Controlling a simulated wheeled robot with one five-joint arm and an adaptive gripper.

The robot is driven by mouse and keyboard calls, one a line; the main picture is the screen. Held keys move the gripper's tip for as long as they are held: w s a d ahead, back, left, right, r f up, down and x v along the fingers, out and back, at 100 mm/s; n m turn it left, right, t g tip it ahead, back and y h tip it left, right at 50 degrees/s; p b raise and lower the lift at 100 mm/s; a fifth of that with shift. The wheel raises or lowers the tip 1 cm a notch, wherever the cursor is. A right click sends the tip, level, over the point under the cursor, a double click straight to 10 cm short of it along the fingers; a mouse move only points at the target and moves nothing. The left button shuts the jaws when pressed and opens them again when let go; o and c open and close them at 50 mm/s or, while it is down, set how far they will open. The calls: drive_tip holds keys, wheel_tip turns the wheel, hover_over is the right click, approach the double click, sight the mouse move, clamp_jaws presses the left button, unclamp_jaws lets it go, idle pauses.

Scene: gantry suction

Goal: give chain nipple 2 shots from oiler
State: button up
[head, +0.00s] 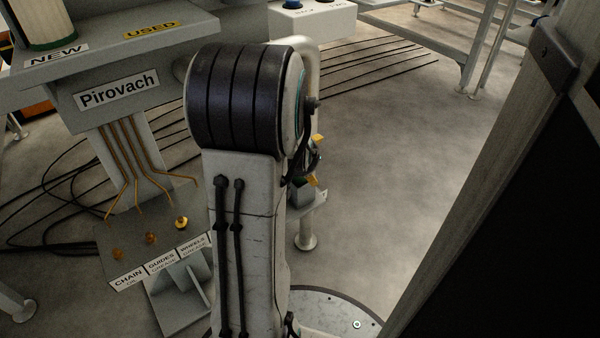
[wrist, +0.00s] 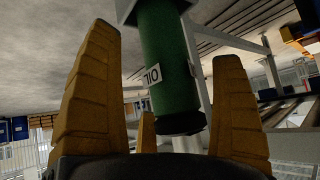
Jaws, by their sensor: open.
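The green oiler (wrist: 162,60) with a white OIL label hangs in the wrist view with its dark end downward in the picture. My gripper (wrist: 165,45) is open, with its yellow fingers on both sides of the oiler and gaps between. In the head view my arm hides most of my gripper (head: 316,160); only bits of yellow show, and I cannot make out the oiler there. The chain nipple (head: 117,254) is the leftmost of three nipples on a grey plate (head: 120,231), above the CHAIN OIL label (head: 128,279).
The guides nipple (head: 151,238) and wheels nipple (head: 182,223) sit beside it. A grey shelf (head: 100,52) labelled NEW and USED stands above, with a Pirovach sign (head: 118,90). Black cables (head: 50,215) lie on the floor. A dark post (head: 500,150) borders the right. Floor between is clear.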

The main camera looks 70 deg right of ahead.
drive_tip(key=shift+d+f, duration=0.1)
drive_tip(key=shift+d, duration=0.05)
drive_tip(key=c, duration=1.4)
